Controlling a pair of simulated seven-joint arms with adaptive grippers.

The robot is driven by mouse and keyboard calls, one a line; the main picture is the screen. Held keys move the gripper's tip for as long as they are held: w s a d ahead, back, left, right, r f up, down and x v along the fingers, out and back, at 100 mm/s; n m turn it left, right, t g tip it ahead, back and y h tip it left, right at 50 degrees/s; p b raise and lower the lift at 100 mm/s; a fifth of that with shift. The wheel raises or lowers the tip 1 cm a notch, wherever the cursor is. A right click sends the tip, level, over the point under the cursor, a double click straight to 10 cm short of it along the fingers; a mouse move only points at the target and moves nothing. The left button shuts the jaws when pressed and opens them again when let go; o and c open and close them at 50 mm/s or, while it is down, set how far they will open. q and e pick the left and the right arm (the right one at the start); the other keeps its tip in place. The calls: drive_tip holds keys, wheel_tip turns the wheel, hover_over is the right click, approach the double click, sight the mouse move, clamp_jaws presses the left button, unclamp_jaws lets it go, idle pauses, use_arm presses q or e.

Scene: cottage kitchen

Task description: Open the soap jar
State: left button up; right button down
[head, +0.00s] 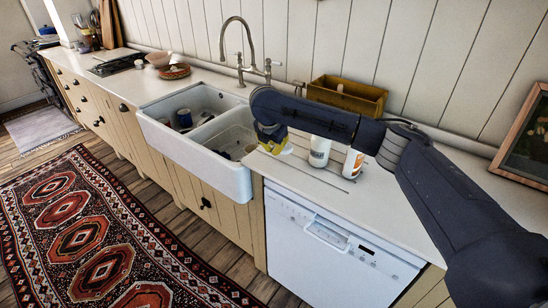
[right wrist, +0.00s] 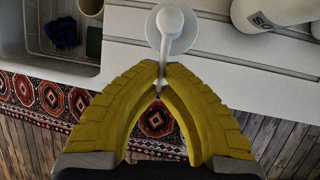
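My right gripper (right wrist: 160,82) has yellow fingers whose tips come together on the thin white spout of a pump lid (right wrist: 172,24). The lid is a round white disc with a knob in its middle, seen from above in the right wrist view. In the head view, my right gripper (head: 270,140) is above the counter beside the sink, with a small whitish part (head: 286,150) just below it. I cannot tell whether the lid sits on a jar. A white bottle with dark lettering (right wrist: 272,12) is to the right of the gripper. My left gripper is out of view.
The white bottle (head: 320,152) and an orange-and-white one (head: 353,163) stand on the counter close to my right arm. A wooden box (head: 348,97) is behind them. The white sink (head: 217,158) with dark items and the tap (head: 240,50) lie left.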

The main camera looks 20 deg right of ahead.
drive_tip(key=shift+f, duration=2.1)
drive_tip(key=shift+f, duration=0.15)
drive_tip(key=c, duration=1.6)
unclamp_jaws()
